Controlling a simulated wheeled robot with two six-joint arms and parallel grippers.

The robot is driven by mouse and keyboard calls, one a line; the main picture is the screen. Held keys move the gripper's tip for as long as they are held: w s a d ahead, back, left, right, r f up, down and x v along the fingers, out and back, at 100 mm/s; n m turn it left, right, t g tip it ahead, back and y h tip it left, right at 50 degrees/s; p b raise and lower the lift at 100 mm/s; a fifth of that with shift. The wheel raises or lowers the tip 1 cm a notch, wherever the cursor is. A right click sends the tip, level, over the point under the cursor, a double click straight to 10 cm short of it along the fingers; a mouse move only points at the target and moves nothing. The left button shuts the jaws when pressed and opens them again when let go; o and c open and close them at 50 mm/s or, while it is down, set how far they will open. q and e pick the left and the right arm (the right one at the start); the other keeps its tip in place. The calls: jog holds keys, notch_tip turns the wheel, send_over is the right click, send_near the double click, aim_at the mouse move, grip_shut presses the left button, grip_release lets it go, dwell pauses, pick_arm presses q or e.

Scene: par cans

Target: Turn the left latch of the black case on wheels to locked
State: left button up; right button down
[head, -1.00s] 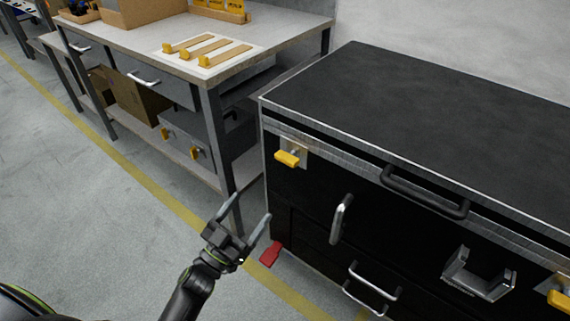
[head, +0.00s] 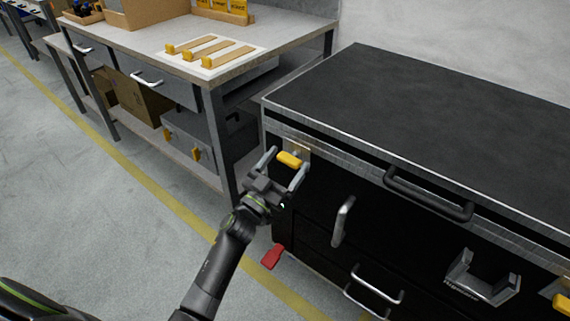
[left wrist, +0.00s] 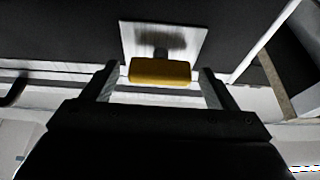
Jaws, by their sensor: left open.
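The black case (head: 440,115) stands at the right in the head view. Its left latch (head: 289,159) has a yellow handle on a metal plate near the case's top left corner. The handle lies roughly level, tilted slightly in the head view. My left gripper (head: 283,168) is open, with its fingers on either side of the yellow handle. In the left wrist view the latch (left wrist: 160,71) sits between the open fingertips (left wrist: 156,78). I cannot tell whether the fingers touch it.
A second yellow latch (head: 562,303) is at the right edge. A black bar handle (head: 428,196) and metal handles (head: 342,221) stick out from the case front. A red pedal (head: 272,257) is low at its left. A workbench (head: 290,32) stands to the left.

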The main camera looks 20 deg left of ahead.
pick_arm(q)
jog(key=shift+c, duration=0.3)
jog(key=c, duration=0.9)
jog(key=shift+c, duration=0.2)
